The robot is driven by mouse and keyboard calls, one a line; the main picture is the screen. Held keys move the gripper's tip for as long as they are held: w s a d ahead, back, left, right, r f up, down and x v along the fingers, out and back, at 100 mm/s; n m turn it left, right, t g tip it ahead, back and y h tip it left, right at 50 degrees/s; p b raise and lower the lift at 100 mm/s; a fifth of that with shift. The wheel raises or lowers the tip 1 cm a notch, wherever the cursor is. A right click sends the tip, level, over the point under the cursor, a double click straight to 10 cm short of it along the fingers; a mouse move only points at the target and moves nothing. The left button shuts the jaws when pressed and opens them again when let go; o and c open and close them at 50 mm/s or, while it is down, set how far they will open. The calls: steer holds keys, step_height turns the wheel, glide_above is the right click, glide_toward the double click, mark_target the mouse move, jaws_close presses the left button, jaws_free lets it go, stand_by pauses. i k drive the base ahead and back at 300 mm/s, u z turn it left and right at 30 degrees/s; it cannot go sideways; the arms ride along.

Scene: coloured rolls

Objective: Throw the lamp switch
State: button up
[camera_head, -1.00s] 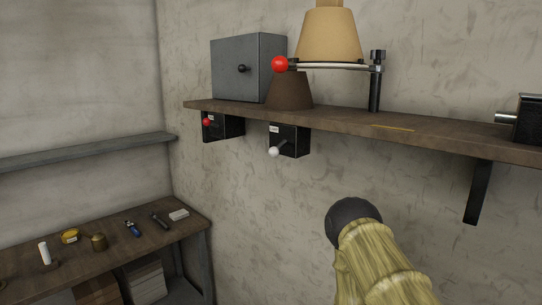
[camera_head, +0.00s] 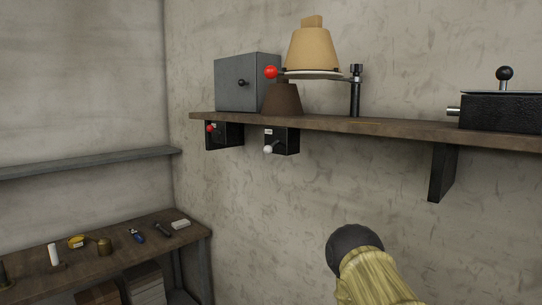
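Two small black switch boxes hang under the front of the wooden shelf. The left box (camera_head: 228,136) has a lever with a red knob (camera_head: 211,128). The right box (camera_head: 286,141) has a lever with a white knob (camera_head: 268,149), which points down and forward. Each has a small label, too small to read, so I cannot tell which one is the lamp switch. My gripper (camera_head: 354,247) shows only as a dark rounded end on a yellowish sleeved arm, low and right of both boxes and apart from them. No fingers can be made out.
On the shelf (camera_head: 400,128) stand a grey box (camera_head: 245,83), a brown cone (camera_head: 283,99), a tan shade-like piece (camera_head: 313,52) on a red-knobbed arm, and a black box (camera_head: 500,112). A bracket (camera_head: 442,172) hangs at right. A workbench (camera_head: 135,251) with small items is lower left.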

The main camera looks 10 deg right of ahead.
mark_target(268, 149)
steer(key=z, duration=0.3)
steer(key=k, duration=0.1)
steer(key=u, duration=1.1)
steer(key=i, duration=0.75)
steer(key=z, duration=0.15)
